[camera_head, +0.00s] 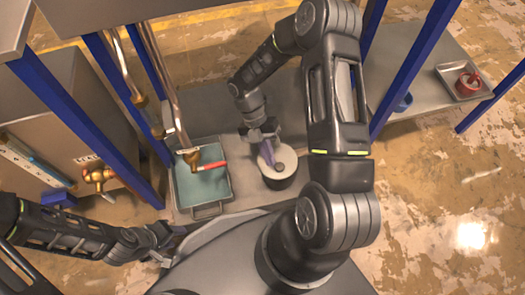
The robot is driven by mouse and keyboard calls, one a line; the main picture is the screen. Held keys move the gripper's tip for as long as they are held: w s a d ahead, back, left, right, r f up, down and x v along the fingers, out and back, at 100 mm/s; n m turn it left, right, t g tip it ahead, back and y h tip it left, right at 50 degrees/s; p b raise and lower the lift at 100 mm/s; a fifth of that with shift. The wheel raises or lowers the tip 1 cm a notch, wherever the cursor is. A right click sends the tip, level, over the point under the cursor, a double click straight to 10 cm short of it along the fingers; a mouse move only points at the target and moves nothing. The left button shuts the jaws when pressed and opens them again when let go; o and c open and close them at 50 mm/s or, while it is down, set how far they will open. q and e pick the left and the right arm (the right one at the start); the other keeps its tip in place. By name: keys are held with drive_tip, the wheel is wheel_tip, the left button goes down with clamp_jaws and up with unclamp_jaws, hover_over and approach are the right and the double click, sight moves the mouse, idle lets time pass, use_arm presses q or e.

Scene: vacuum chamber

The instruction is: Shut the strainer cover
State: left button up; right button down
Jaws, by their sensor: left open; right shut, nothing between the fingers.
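A round dark pot-like body with a pale top (285,165), which looks like the strainer and its cover, stands on the grey surface at the middle. A small grey knob shows on the pale top. Whether the cover is seated or raised I cannot tell. My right gripper (265,149) is shut, pointing down just above the top's far left side. A purple-grey narrow piece shows just below it, over the pale top; contact is unclear. My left gripper (168,242) is open and empty, low at the left, near the front edge of the surface and apart from the strainer.
A metal basin (209,210) with a green inside stands left of the strainer. Blue posts (410,65) frame the bench. A red object (467,84) sits in a tray (448,72) at far right.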

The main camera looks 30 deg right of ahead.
drive_tip(key=shift+s+d+n+h+p, duration=0.3)
drive_tip(key=shift+s+d+n+h, duration=0.2)
drive_tip(key=shift+n, duration=0.3)
drive_tip(key=shift+w, duration=0.1)
drive_tip(key=shift+w+r, duration=0.1)
drive_tip(key=shift+r, duration=0.15)
drive_tip(key=p+v, duration=0.2)
drive_tip(key=v, duration=0.3)
drive_tip(key=shift+w+a, duration=0.1)
drive_tip(key=shift+w, duration=0.15)
drive_tip(key=w+a+p, duration=0.1)
drive_tip(key=w, duration=1)
drive_tip(key=shift+a+f, duration=0.2)
